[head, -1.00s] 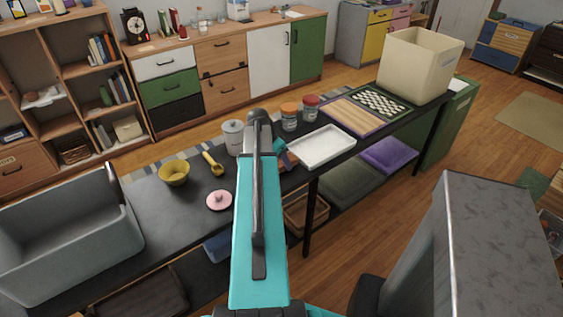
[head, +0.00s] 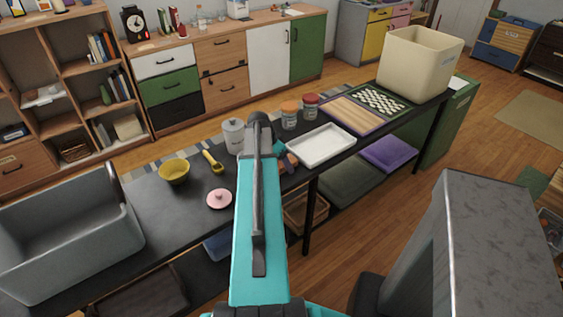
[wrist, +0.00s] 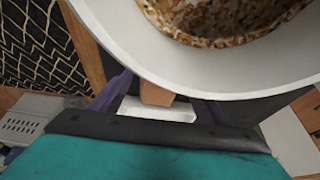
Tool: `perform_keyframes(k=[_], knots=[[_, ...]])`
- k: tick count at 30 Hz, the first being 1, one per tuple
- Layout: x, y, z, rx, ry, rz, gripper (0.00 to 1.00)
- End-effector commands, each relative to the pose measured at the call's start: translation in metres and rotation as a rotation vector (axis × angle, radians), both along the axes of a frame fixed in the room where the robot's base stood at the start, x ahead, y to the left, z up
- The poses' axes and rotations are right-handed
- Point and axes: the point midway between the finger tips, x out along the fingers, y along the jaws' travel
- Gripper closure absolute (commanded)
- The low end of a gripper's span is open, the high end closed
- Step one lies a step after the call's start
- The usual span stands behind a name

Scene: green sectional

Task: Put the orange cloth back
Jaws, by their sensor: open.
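I cannot make out the orange cloth for certain. A small orange-brown piece (head: 290,159) shows beside my arm on the dark table, left of the white tray. An orange-brown piece (wrist: 156,94) also shows between the fingers in the wrist view; I cannot tell whether it is cloth. My gripper (wrist: 162,106) is open, its dark fingers apart, partly covered by a pale round container's rim. In the head view my arm hides most of the gripper. The pale canister (head: 233,138) stands just left of the arm; brown flaky contents (wrist: 225,18) fill the container in the wrist view.
The dark table (head: 165,215) also bears a yellow bowl (head: 174,172), a yellow scoop (head: 212,162), a pink lid (head: 219,199), two jars (head: 289,115), a white tray (head: 321,146) and a grey bin (head: 70,245). A cream bin (head: 418,68) stands at the far right end.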

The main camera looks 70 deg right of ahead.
Motion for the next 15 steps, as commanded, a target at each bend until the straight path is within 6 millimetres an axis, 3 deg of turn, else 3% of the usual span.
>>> perform_keyframes(k=[9, 15], knots=[[0.001, 0.001, 0.005, -0.001, -0.001, 0.000, 0.31], [0.004, 0.006, 0.020, -0.002, -0.001, 0.001, 0.31]])
